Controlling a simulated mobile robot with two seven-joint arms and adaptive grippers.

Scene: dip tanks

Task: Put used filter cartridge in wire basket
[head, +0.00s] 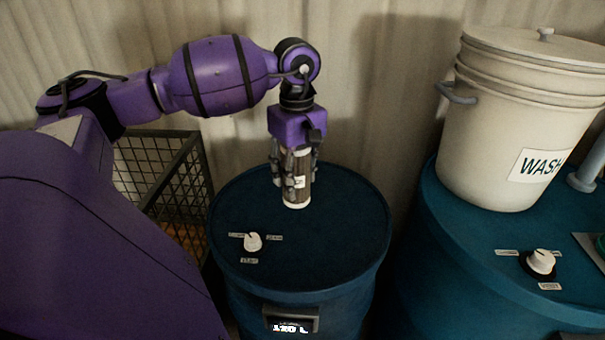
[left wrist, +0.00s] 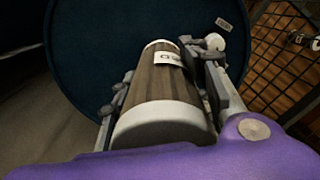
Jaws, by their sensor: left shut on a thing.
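The used filter cartridge (head: 297,192) is a brown pleated cylinder with white end caps and a small white label. My left gripper (head: 295,178) is shut around it and holds it upright at the blue drum top; I cannot tell whether its lower end touches the lid. The left wrist view shows the cartridge (left wrist: 162,92) between both fingers of the gripper (left wrist: 165,90). The wire basket (head: 165,165) stands left of the drum, partly hidden behind my purple arm. Its mesh (left wrist: 280,60) also shows at the right of the left wrist view. My right gripper is not in view.
The blue drum (head: 345,225) has a white knob (head: 253,242) and a display (head: 290,320) on its front. At right, a second blue drum (head: 460,265) carries a lidded white WASH bucket (head: 510,135) and another knob (head: 541,261). A pale curtain hangs behind.

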